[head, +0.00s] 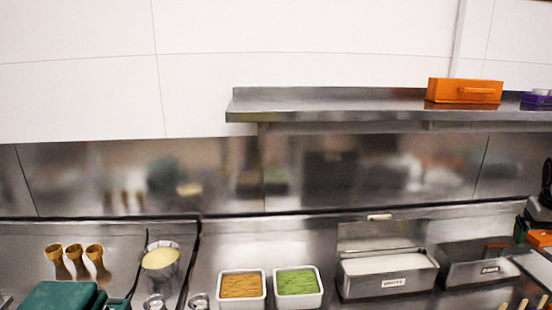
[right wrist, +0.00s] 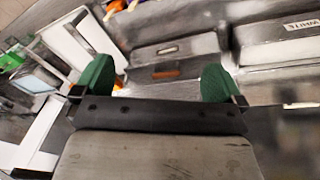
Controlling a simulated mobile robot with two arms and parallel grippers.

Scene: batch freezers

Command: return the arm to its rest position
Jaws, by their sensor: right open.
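My right gripper (right wrist: 157,84) shows in the right wrist view with its two green fingers wide apart. It is open, and nothing is between the fingers. Beyond the fingers, that view shows a steel bin (right wrist: 180,62) with a dark front and an orange patch. In the head view, a dark part of what looks like my right arm (head: 543,200) shows at the right edge, above the counter; its fingertips cannot be made out there. My left gripper is not in view.
On the counter are tubs of orange (head: 242,303) and green (head: 297,302) contents, a lidded white-filled bin (head: 388,286), a dark bin (head: 480,272), a cream-filled pot (head: 163,272) and wooden cups (head: 76,262). A teal box (head: 60,298) is front left. An orange box (head: 464,91) stands on the shelf (head: 330,103).

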